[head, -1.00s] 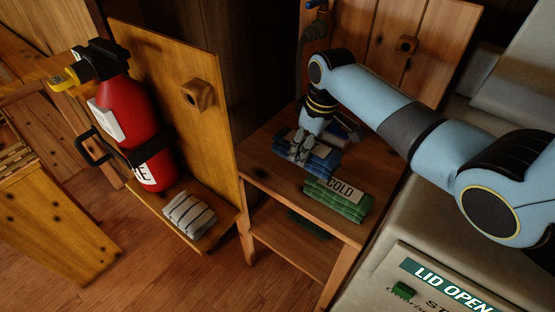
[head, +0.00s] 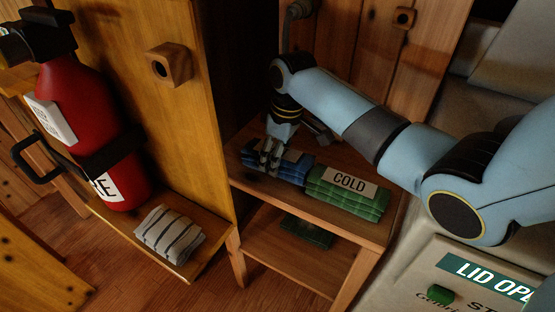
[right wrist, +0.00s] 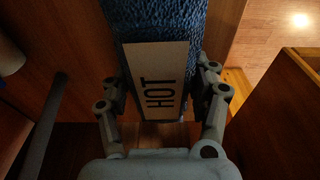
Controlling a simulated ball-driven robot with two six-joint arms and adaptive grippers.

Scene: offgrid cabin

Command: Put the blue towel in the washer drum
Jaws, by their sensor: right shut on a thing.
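The blue towel (head: 291,167) lies folded on the upper shelf, left of a green towel. My right gripper (head: 270,160) is down at its left end, with its fingers around it. In the right wrist view the gripper (right wrist: 162,100) has a finger on each side of the blue towel (right wrist: 160,18), which carries a white tag (right wrist: 160,80) reading HOT. The jaws are shut on the towel. The washer (head: 420,285) stands at the lower right with a LID OPEN label; its drum is out of view. My left gripper is not in view.
The green towel (head: 345,198) with a COLD tag sits close beside the blue one. A striped towel (head: 170,234) lies on a low shelf at left, below a red fire extinguisher (head: 85,120). A wooden panel (head: 190,105) rises left of the shelf.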

